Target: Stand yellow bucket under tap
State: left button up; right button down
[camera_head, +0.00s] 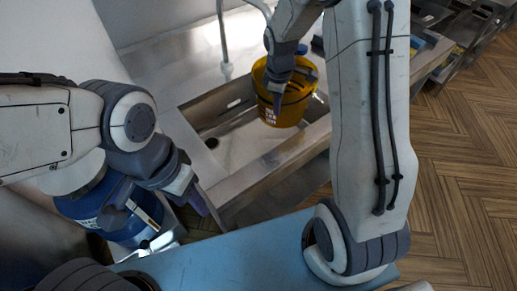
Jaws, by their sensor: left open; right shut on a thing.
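The yellow bucket (290,112) hangs upright over the right part of the sink basin (232,150), in the upper middle of the head view. My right gripper (278,98) is shut on the bucket's near-left wall or rim; the exact contact is partly hidden by the fingers. The tap (224,45) is a thin grey spout whose lower end points down, just left of the bucket and apart from it in the picture. My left gripper (155,208) is open and empty at lower left, in front of a blue drum, well away from the bucket.
The blue drum (88,208) with a white label stands at lower left. The steel counter (172,75) surrounds the basin, with its front edge facing me. A blue surface (230,262) lies across the bottom. Wooden floor (460,140) is open at right, with metal shelving behind.

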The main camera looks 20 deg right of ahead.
aim_at(281, 116)
jog(key=f+n+b, duration=0.2)
jog(key=w+d+f+n+b, duration=0.1)
jog(key=f+n+b, duration=0.1)
jog(key=n+b, duration=0.1)
jog(key=d+f+n+y+b, duration=0.1)
jog(key=f+n+b, duration=0.1)
jog(key=f+n, duration=0.1)
jog(key=shift+w+d, duration=0.1)
jog(key=shift+w, duration=0.2)
jog(key=shift+d+f+n+b, duration=0.1)
jog(key=shift+f+n+b, duration=0.2)
jog(key=shift+n+b, duration=0.3)
notch_tip(281, 116, down, 10)
jog(key=shift+r, duration=0.15)
jog(key=shift+f, duration=0.2)
jog(key=c, duration=0.9)
grip_release()
jog(key=shift+c, duration=0.2)
jog(key=shift+r, duration=0.1)
